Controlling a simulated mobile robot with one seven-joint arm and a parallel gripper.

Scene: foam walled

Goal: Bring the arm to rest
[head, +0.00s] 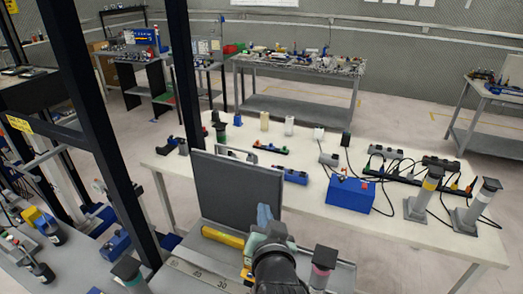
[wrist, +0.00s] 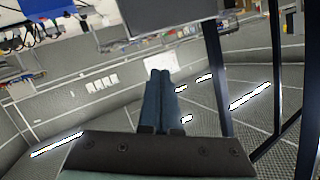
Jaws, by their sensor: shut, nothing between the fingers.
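My gripper (head: 265,212) shows in the lower middle of the head view, at the end of my dark arm, with its blue fingers pointing up. It is in front of a dark upright panel (head: 236,190). In the wrist view my gripper (wrist: 161,76) has its two blue fingers side by side and touching, with nothing between them. The fingers show against the grey wall there and appear to touch nothing. My lower arm links are mostly out of view.
A pale table (head: 420,232) beyond the panel carries a blue box (head: 350,195), cables and grey cylinders. Black posts (head: 185,75) stand close on the left. A yellow object (head: 223,236) lies below the panel. Open floor (head: 190,105) lies between the tables.

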